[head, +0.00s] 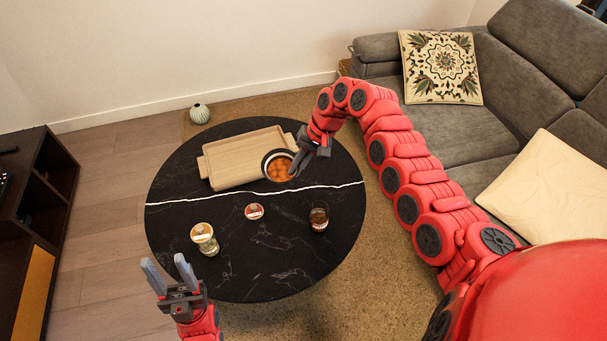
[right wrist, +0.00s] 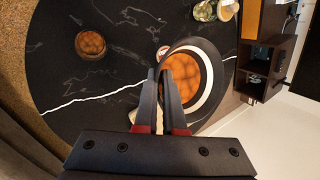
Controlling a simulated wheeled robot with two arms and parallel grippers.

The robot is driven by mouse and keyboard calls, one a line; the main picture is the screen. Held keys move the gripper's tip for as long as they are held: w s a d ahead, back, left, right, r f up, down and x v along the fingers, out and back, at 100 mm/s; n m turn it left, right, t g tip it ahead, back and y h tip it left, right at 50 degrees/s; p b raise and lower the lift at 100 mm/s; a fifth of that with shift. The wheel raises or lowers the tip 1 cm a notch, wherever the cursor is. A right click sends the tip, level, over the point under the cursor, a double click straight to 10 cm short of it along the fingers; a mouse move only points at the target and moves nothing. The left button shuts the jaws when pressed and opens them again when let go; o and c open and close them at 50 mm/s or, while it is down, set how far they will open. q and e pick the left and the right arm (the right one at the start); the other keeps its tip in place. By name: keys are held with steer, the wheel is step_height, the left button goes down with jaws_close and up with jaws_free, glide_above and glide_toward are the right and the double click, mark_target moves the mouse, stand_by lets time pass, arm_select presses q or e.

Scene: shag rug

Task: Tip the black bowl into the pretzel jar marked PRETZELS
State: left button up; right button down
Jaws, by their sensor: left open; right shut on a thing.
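The black bowl (head: 265,160) has a pale inside and holds orange-brown pieces (head: 280,169). My right gripper (head: 299,163) is shut on its right rim and holds it at the tray's right end. In the right wrist view the fingers (right wrist: 165,88) pinch the rim of the bowl (right wrist: 223,70). A clear jar (head: 205,242) with a pale top stands at the table's front left; I cannot read its label. Part of it shows at the top of the right wrist view (right wrist: 205,11). My left gripper (head: 168,269) is open and empty, in front of the table's left edge, near the jar.
A grey sofa (head: 440,140) stands at right, a dark cabinet (head: 40,200) at left. The table's front middle is clear.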

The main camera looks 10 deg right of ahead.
mark_target(289, 162)
steer(key=shift+w+a+f, duration=0.1)
steer(key=shift+w+a, duration=0.05)
steer(key=shift+w, duration=0.25)
steer(key=w, duration=0.1)
steer(key=w+m, duration=0.1)
steer(key=w+m+t+b, duration=0.1)
steer(key=shift+a+f, duration=0.25)
steer(key=shift+f, duration=0.15)
steer(key=s+d+f+m+t+h+b, duration=0.2)
steer(key=s+d+f+m+t+h, duration=0.2)
steer(key=s+d+f+m, duration=0.4)
steer(key=s+d+m, duration=0.4)
steer(key=d, duration=0.1)
steer(key=shift+s+f+b, duration=0.15)
steer(key=shift+f+b, duration=0.15)
steer(key=shift+f, duration=0.05)
steer(key=shift+r+h, duration=0.1)
steer(key=shift+h, duration=0.2)
